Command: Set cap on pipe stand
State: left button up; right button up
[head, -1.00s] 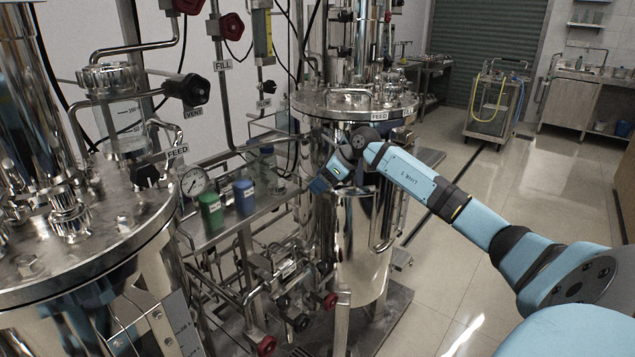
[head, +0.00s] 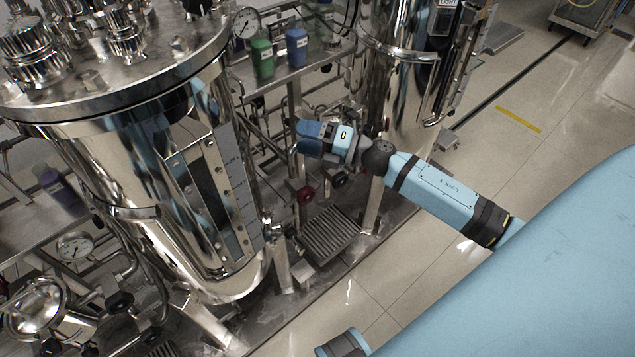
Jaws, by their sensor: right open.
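My right gripper (head: 303,138) reaches in from the right, points left and is open, with its blue fingertips near the gap between the two steel vessels. I see nothing held between its fingers. It appears in front of the lower piping, below the shelf with the bottles; its distance from them is hard to tell. I cannot pick out the cap or the pipe stand with certainty among the pipework. My left gripper is not in view.
A large steel vessel (head: 150,150) fills the left, with a second vessel (head: 395,95) behind. A green bottle (head: 262,58) and a blue bottle (head: 297,47) stand on a steel shelf beside a gauge (head: 246,22). Open floor (head: 520,150) lies to the right.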

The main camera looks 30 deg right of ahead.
jog(key=s+a+f+m+g+h, duration=0.1)
jog(key=s+a+f+m+h, duration=0.3)
jog(key=m, duration=0.9)
jog(key=s+a+f+m+g+h, duration=0.2)
jog(key=s+a+f+m+h, duration=0.3)
jog(key=s+f+m, duration=0.7)
jog(key=s+a+m, duration=0.1)
jog(key=s+a, duration=0.1)
jog(key=s, duration=0.3)
jog(key=shift+s+a+f, duration=0.15)
jog(key=shift+a+f, duration=0.2)
pick_arm(q)
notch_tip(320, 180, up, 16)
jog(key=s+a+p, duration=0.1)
jog(key=p, duration=2.1)
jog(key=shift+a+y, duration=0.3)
pick_arm(e)
notch_tip(320, 180, up, 16)
jog(key=s+d, duration=0.1)
jog(key=shift+d+g+h, duration=0.3)
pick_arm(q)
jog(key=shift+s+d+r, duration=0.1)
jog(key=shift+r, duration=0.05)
pick_arm(e)
jog(key=shift+r, duration=0.25)
